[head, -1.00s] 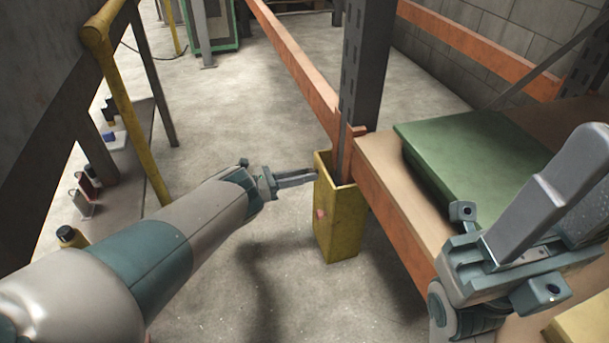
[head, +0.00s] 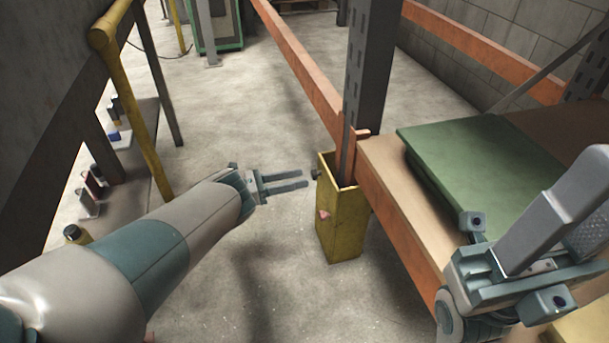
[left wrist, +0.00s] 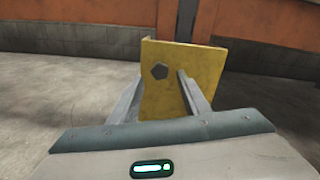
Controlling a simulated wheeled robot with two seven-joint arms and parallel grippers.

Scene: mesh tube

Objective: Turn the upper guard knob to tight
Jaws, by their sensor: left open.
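The yellow post guard (head: 342,225) stands on the floor around the foot of the dark rack upright. The upper guard knob (head: 317,174) is a small dark knob high on its left face. In the left wrist view the knob (left wrist: 160,72) is a dark, many-sided shape between the fingers, nearer the left one. My left gripper (head: 304,180) is open and empty, its fingertips just left of the knob with a small gap. A reddish lower knob (head: 324,215) sits below. My right gripper (head: 575,220) is at the lower right; its jaw opening is unclear.
A yellow rail post (head: 135,115) and a low shelf with small items (head: 92,187) are at the left. The floor between is clear.

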